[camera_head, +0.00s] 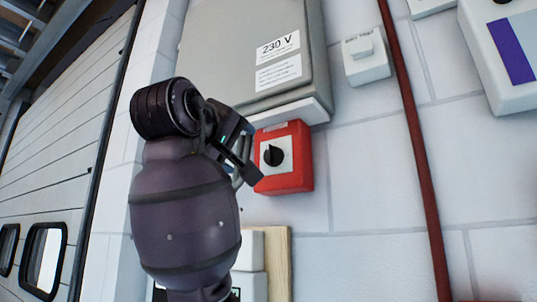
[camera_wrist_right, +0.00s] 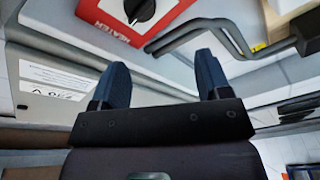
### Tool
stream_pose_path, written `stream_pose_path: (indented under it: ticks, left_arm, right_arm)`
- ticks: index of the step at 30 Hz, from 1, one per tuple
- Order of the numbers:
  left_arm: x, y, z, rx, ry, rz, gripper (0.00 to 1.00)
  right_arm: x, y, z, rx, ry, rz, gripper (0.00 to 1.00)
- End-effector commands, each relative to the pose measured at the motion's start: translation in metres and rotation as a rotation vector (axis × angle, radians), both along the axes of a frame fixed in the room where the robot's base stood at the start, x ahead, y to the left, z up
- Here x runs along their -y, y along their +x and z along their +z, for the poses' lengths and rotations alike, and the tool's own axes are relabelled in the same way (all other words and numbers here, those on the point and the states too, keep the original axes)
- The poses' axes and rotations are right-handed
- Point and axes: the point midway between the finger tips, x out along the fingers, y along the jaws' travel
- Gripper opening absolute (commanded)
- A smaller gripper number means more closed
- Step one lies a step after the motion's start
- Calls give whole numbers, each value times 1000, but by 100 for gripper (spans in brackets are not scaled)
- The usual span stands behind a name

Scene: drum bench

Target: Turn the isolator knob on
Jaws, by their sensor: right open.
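The isolator is a red box (camera_head: 298,176) on the white block wall, with a black rotary knob (camera_head: 274,155) on a pale square plate. In the right wrist view the red box (camera_wrist_right: 96,18) carries a label reading HEATER, and its knob (camera_wrist_right: 139,9) is cut by the top edge. My right gripper (camera_head: 247,168) is just left of the knob in the head view, overlapping the box's left edge. In the wrist view my right gripper (camera_wrist_right: 160,60) has its two dark fingers apart with nothing between them. The knob lies beyond the fingertips, apart from them. My left gripper is out of view.
A grey cabinet (camera_head: 225,60) marked 230 V hangs directly above the red box. A white switch box (camera_head: 366,60) and a dark red vertical pipe (camera_head: 417,150) are to the right. Below are white boxes and a wooden board (camera_head: 279,265). Bent dark bars (camera_wrist_right: 235,35) show in the wrist view.

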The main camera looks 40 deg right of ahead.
Motion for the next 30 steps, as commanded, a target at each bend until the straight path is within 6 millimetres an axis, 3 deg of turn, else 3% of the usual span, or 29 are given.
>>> stream_pose_path:
  ticks: [3,8,21,30]
  left_arm:
    - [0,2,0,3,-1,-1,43]
    - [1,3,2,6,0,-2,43]
    - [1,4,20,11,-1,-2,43]
    - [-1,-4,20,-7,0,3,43]
  right_arm:
    - [0,-23,11,-21,48,-34,70]
    - [3,-32,15,-36,72,-49,70]
    - [56,2,16,-40,72,-49,70]
    - [87,21,15,-39,72,-48,70]
